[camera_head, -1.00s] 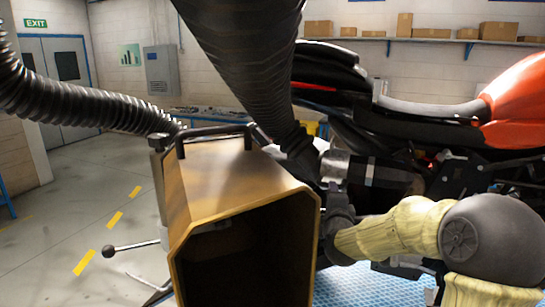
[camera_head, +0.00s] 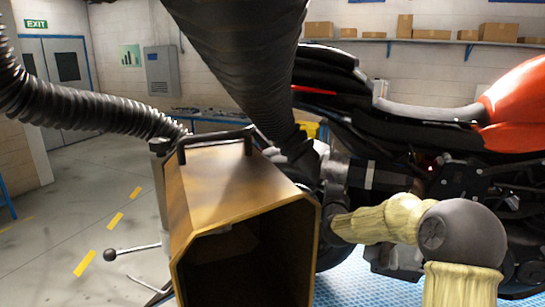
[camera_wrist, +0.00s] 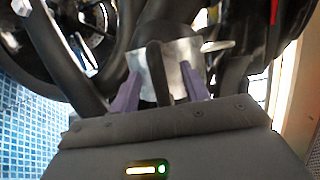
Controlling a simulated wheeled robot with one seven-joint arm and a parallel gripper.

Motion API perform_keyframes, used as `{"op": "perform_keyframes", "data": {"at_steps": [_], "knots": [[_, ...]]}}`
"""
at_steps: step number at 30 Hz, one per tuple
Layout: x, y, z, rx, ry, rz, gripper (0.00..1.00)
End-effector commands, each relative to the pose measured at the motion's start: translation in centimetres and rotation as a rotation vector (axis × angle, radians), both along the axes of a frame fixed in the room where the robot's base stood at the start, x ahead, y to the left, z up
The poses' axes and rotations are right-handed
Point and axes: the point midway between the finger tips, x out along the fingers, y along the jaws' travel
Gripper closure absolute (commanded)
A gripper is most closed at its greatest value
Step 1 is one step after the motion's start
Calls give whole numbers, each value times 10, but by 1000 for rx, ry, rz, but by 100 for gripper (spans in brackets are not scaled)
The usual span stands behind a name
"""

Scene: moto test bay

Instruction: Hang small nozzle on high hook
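A thick black hose (camera_head: 245,70) comes down from above in the head view. Its lower end meets the small nozzle (camera_head: 335,170), a dark cylinder by the motorcycle's rear, partly hidden by the yellow box. In the wrist view the nozzle shows as a silver collar (camera_wrist: 182,62) with a black upright handle (camera_wrist: 156,72) in front. My gripper (camera_wrist: 160,75) has its two purple fingers on either side of this handle. Silver shows between the handle and each finger, so it looks open. In the head view my fingers are hidden. No high hook is in sight.
A yellow open-fronted box (camera_head: 235,185) with a black handle stands close in front, with a ribbed hose (camera_head: 80,105) behind it. The motorcycle (camera_head: 430,110) fills the right side. A blue tiled surface (camera_head: 350,285) lies below. Floor at the left is mostly clear.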

Motion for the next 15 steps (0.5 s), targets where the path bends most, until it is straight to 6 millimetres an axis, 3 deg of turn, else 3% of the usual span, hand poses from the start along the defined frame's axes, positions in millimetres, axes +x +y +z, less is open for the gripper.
{"op": "perform_keyframes", "data": {"at_steps": [1,6,15], "knots": [[0,0,0,0,0,0,64],[0,0,0,0,0,0,98],[0,0,3,0,-4,0,100]]}}
